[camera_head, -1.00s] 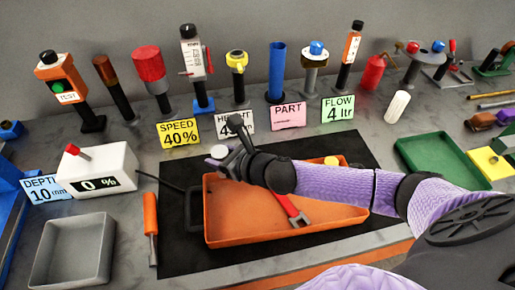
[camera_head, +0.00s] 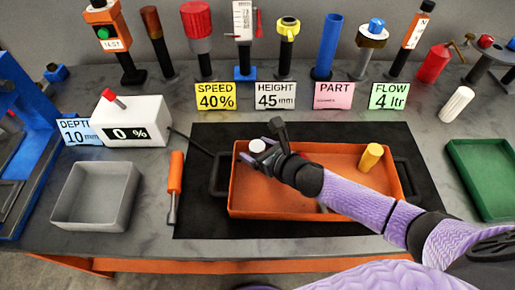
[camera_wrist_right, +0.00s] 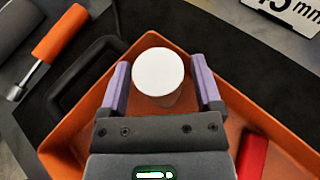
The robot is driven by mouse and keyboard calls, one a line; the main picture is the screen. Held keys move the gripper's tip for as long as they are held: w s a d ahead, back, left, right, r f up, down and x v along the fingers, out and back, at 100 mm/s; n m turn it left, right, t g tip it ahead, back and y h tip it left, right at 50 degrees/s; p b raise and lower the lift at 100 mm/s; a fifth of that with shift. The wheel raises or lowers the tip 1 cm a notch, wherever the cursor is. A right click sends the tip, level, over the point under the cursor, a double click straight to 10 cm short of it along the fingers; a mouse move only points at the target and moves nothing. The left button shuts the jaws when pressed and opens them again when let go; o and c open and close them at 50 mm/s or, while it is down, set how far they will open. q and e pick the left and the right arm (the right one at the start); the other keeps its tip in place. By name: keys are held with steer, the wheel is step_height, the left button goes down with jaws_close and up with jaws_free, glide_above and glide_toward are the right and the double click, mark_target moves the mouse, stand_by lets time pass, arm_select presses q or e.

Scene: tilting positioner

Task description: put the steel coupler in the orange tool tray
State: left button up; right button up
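The steel coupler, seen as a pale upright cylinder (camera_head: 257,146), is at the back left of the orange tool tray (camera_head: 275,214). The right wrist view shows its round top (camera_wrist_right: 158,72) between the fingers, over the tray. My right gripper (camera_head: 264,157) reaches in over the tray from the right. In the wrist view its fingers (camera_wrist_right: 161,85) stand on either side of the coupler, with a narrow gap showing beside its body. The coupler's base is hidden, so I cannot tell whether it touches the tray floor. My left gripper is not in view.
A yellow cylinder (camera_head: 371,157) stands in the tray's back right; a red-handled tool (camera_wrist_right: 252,157) lies inside. An orange screwdriver (camera_head: 175,185) and a grey bin (camera_head: 95,195) are left of the tray. A green tray (camera_head: 484,180) is at right. Several posts and label cards line the back.

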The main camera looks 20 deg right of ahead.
steer(key=shift+r, duration=0.25)
steer(key=p+v, duration=0.2)
steer(key=v, duration=1)
steer(key=shift+p, duration=0.35)
steer(key=shift+f, duration=0.15)
